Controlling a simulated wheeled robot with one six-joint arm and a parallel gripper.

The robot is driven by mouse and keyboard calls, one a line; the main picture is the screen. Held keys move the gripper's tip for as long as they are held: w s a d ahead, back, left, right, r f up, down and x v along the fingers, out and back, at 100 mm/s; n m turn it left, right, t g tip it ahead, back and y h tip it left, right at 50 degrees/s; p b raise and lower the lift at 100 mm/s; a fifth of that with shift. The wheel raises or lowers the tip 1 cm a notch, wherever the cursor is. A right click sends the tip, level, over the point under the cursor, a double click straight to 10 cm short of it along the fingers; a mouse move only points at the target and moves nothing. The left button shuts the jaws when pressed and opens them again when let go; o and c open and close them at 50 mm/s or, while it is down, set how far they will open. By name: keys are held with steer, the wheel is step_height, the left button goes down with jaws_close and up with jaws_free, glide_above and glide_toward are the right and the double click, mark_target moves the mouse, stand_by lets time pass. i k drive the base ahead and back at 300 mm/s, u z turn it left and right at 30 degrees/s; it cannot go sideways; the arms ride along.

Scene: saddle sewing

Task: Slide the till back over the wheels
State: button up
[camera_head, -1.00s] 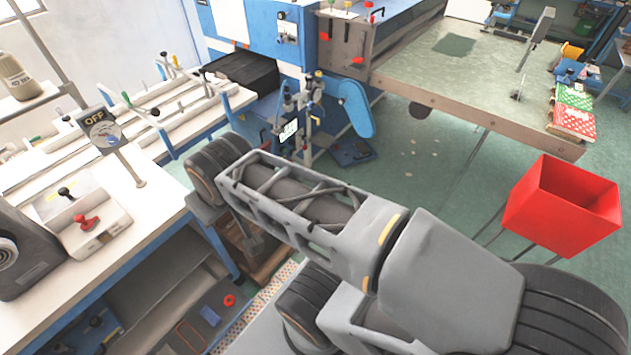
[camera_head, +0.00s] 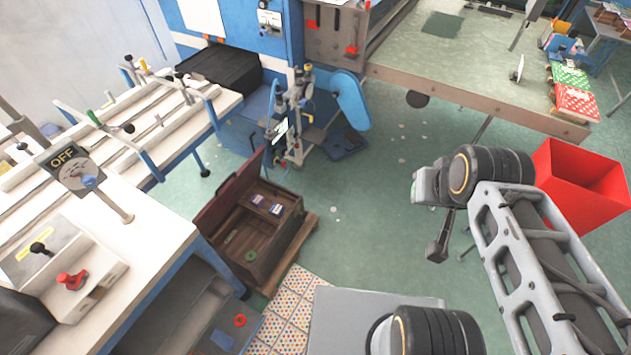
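An open wooden chest (camera_head: 284,262) stands on the floor left of centre, its dark red lid (camera_head: 226,194) raised on the left. The till seems to be the wooden tray (camera_head: 272,219) at the far end of the chest, with small blue-purple and white items in it. Small green round things (camera_head: 250,256), possibly the wheels, show at the near end, outside the tray; they are too small to identify surely. My gripper (camera_head: 437,246) hangs over the floor to the right, well apart from the chest. Its finger gap cannot be made out.
A white workbench (camera_head: 140,240) with an OFF sign (camera_head: 70,165) borders the chest on the left. A blue machine (camera_head: 350,100) stands behind it, a large table (camera_head: 480,75) at back right. A red bin (camera_head: 580,185) is close behind my arm. Green floor between chest and gripper is clear.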

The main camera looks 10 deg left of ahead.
mark_target(271, 195)
steer(key=z, duration=0.2)
steer(key=i, duration=3.1)
steer(key=u, duration=3.5)
